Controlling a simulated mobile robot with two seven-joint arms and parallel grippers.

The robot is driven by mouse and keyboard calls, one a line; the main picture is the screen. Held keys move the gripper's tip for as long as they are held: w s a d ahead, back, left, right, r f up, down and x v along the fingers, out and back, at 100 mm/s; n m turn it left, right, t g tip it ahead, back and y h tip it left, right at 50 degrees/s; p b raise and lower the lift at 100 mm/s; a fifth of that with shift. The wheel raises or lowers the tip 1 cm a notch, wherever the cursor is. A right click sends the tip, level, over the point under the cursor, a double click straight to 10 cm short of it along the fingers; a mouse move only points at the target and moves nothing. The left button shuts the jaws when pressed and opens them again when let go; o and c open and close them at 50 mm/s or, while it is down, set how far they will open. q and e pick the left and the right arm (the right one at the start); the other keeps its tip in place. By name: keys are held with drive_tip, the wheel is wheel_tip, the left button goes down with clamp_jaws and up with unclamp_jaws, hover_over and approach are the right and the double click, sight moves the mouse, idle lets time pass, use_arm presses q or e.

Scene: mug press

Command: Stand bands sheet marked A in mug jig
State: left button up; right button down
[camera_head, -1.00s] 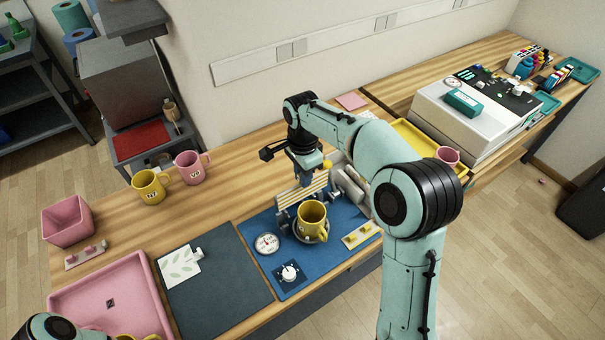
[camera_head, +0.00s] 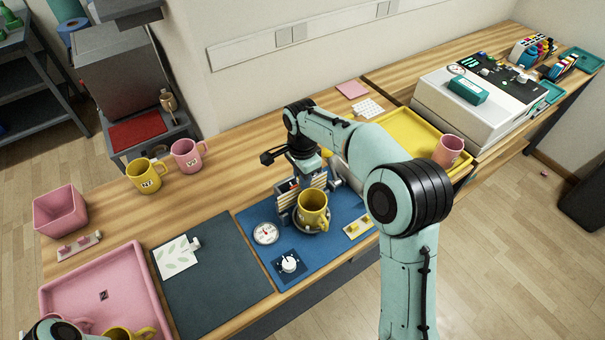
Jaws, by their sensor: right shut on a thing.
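The bands sheet (camera_head: 319,184), striped pale and dark, is upright just behind the yellow mug (camera_head: 312,208) in the mug jig (camera_head: 300,228) on the blue mat. My right gripper (camera_head: 303,182) is shut on the sheet from above. I cannot read a mark on the sheet, and the gripper and mug hide part of it. Whether its lower edge rests in the jig cannot be told. My left gripper is out of view; only a piece of my left arm shows at the bottom left.
A dial (camera_head: 265,233) and a knob (camera_head: 289,264) lie on the blue mat (camera_head: 262,212). A leaf-patterned sheet (camera_head: 174,258) lies on the dark mat (camera_head: 215,275). A pink tray (camera_head: 75,270), loose mugs (camera_head: 145,175) and a yellow tray (camera_head: 412,134) stand around.

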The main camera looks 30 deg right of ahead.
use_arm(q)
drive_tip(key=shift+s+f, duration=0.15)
use_arm(e)
drive_tip(key=shift+f, duration=0.4)
drive_tip(key=shift+c, duration=1.9)
unclamp_jaws()
drive_tip(key=shift+r+p, duration=1.5)
drive_tip(key=shift+r, duration=1.4)
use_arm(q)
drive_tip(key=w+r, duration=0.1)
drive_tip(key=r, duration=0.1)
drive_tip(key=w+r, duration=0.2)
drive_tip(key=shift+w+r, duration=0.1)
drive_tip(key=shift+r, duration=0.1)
use_arm(e)
drive_tip(key=shift+r, duration=0.15)
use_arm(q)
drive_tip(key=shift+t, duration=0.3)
use_arm(e)
drive_tip(key=shift+s, duration=0.1)
drive_tip(key=shift+s, duration=0.1)
